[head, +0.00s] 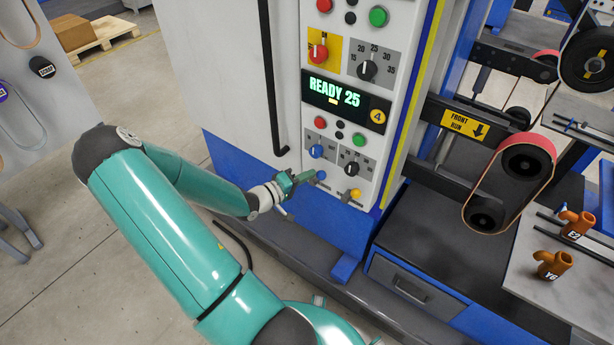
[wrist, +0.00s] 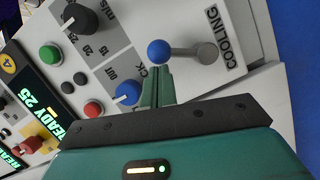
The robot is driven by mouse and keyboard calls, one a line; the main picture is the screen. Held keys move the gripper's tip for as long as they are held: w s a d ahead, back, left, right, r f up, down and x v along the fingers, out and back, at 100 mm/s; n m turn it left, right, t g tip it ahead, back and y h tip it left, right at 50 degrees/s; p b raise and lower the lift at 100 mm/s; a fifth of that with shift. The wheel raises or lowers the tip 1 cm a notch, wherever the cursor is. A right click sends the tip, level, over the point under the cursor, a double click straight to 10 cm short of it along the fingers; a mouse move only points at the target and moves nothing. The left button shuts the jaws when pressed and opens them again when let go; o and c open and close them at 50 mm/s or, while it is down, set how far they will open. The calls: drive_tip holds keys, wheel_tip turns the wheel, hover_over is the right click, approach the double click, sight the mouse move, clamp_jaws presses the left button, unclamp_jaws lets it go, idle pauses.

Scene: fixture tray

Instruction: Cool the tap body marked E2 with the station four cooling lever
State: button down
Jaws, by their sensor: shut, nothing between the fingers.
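The station four panel shows a display (head: 344,99) reading READY 25, with a yellow 4 beside it. The cooling lever has a blue ball (head: 321,174); in the wrist view the blue ball (wrist: 159,52) sits on a grey rod beside the label COOLING. My gripper (head: 308,177) is shut and empty, its fingertips right at the blue ball; I cannot tell whether they touch it. The shut fingers also show in the wrist view (wrist: 157,76). The orange tap body marked E2 (head: 575,222) stands on a grey plate at the far right, away from my gripper.
A second orange tap body, Y6 (head: 552,264), stands near E2. A yellow-ball lever (head: 354,194) is right of the blue one. A blue selector knob (wrist: 128,93) lies close left of my fingers. A belt unit (head: 510,180) marked FRONT RUN stands right of the panel.

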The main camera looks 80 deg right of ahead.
drive_tip(key=w+d+r+v, duration=0.1)
drive_tip(key=v, duration=1.1)
drive_tip(key=shift+w, duration=0.65)
drive_tip(key=shift+r, duration=0.15)
